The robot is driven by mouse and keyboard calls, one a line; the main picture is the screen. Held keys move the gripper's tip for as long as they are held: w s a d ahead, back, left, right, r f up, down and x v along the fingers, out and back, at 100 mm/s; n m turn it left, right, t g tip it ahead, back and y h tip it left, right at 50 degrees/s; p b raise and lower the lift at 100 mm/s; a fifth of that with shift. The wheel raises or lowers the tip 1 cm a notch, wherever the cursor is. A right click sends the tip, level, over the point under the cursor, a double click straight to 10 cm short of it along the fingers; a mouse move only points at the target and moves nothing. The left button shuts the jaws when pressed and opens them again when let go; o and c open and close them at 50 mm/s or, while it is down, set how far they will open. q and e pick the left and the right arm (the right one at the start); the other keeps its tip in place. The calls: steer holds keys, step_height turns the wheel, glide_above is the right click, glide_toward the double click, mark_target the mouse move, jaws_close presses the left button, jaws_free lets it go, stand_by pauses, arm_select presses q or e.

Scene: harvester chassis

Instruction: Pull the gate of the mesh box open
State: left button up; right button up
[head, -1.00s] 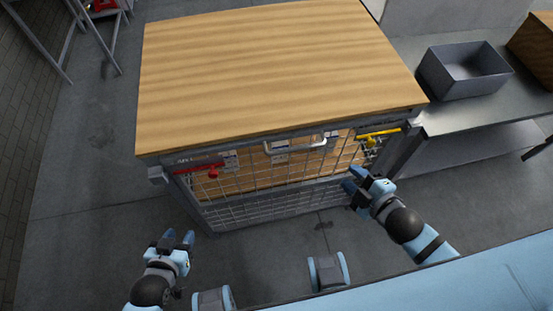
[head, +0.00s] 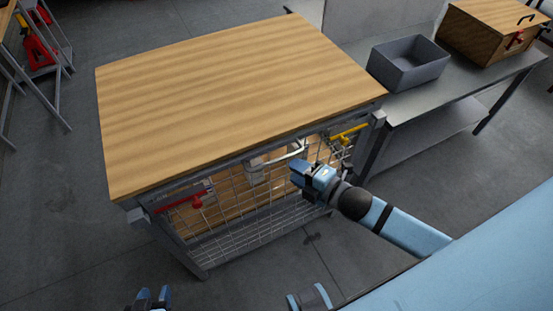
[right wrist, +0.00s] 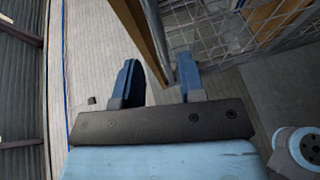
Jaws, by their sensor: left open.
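The mesh box stands under a wooden top (head: 235,95), and its wire mesh gate (head: 232,210) faces me and looks closed. A pale bar handle (head: 285,158) sits near the gate's upper edge. A red latch (head: 180,203) is at its left and a yellow latch (head: 347,133) at its right. My right gripper (head: 298,172) is in front of the gate, just below and right of the handle; contact cannot be told. In the right wrist view its fingers (right wrist: 160,82) are apart and empty, with the mesh (right wrist: 215,30) beyond. My left gripper (head: 152,297) is open and low, away from the gate.
A grey bin (head: 407,75) and a wooden box (head: 490,40) stand on a metal bench (head: 430,95) right of the mesh box. A rack with red items (head: 38,55) is at the far left. The floor before the gate is clear.

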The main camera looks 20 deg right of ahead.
mark_target(277, 160)
steer(key=x, duration=0.7)
steer(key=shift+a, duration=0.1)
steer(key=shift+s+f, duration=0.1)
jaws_close()
